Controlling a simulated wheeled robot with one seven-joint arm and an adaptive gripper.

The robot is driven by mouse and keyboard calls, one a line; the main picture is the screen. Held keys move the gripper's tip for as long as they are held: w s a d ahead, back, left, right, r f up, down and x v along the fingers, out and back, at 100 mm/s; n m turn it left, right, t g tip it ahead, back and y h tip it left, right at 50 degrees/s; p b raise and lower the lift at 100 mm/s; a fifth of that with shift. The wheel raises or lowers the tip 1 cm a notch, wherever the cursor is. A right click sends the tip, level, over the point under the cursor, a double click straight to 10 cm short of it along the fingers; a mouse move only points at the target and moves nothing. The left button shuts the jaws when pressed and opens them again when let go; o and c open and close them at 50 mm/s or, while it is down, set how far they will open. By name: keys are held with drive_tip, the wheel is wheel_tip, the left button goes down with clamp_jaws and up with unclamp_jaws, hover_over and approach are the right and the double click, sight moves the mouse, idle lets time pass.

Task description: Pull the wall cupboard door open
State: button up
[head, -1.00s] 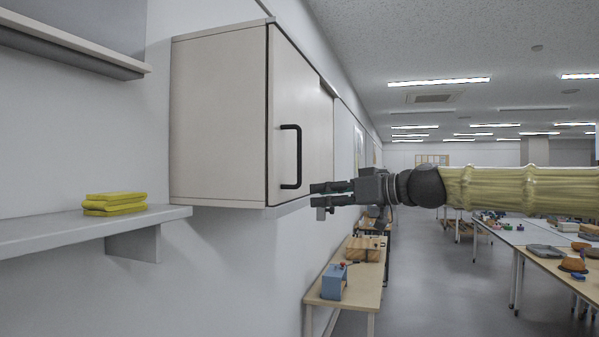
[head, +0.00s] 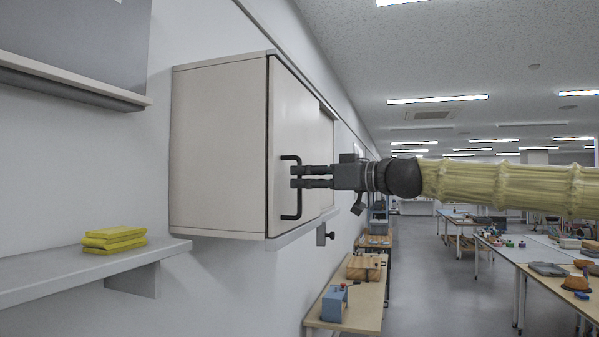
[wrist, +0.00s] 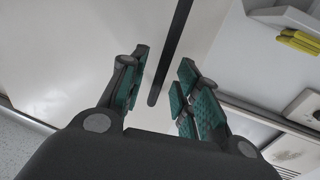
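The wall cupboard (head: 218,150) hangs on the left wall, and its pale door (head: 284,110) looks closed against the frame. A black upright bar handle (head: 299,212) is on the door; it also shows as a dark bar in the wrist view (wrist: 172,50). My gripper (head: 297,177) is at the handle's upper-middle height, coming from the right. In the wrist view my gripper (wrist: 160,88) is open, with the bar between its green-padded fingers and a gap visible on each side. The exact depth of the fingers around the bar is hard to tell.
A grey shelf (head: 80,265) with folded yellow cloths (head: 114,240) is at the lower left, below the cupboard. A bench (head: 362,312) with a blue box (head: 334,303) stands along the wall. Tables with objects fill the right; the aisle floor (head: 425,270) is clear.

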drive_tip(key=shift+x, duration=0.9)
clamp_jaws()
drive_tip(key=shift+d, duration=0.1)
